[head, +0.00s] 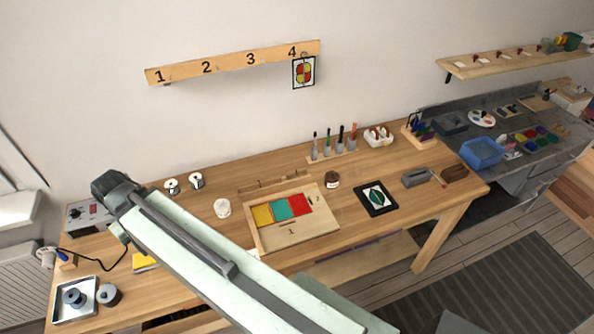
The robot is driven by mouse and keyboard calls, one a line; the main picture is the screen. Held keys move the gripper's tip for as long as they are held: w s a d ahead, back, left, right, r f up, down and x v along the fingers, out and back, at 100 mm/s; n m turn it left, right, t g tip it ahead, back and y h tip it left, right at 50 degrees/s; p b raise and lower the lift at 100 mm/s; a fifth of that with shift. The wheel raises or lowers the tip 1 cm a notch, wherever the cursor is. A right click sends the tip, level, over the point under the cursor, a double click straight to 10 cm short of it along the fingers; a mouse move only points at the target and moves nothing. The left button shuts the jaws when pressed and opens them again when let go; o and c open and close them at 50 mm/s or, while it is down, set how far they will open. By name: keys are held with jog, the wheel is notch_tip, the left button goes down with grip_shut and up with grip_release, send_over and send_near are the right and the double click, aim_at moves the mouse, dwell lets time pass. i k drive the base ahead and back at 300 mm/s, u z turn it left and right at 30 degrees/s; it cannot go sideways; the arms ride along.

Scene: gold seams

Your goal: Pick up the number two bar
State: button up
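No bar with a readable number two shows. Thin wooden bars (265,187) lie just behind a wooden tray (336,216) on the bench, too small to read any number. The tray holds yellow, green and red panes (279,208), and a mark like a 1 shows on its front part. The digit 2 (206,68) is readable on the wooden wall rail, with nothing hanging below it. My arm crosses the bench from the lower right to a dark joint at the left. My gripper's fingers do not show.
The wooden bench (400,160) also carries a brown jar (332,179), a framed leaf picture (377,198), upright tools (340,140), a white pot (222,208) and a metal tray (76,299) with spools. A patterned panel (304,72) hangs under the 4. My arm covers part of the front bench.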

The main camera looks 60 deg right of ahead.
aim_at(303, 172)
jog(key=z, duration=1.45)
jog(key=k, duration=0.65)
jog(key=z, duration=0.25)
jog(key=i, duration=0.45)
jog(key=u, duration=0.05)
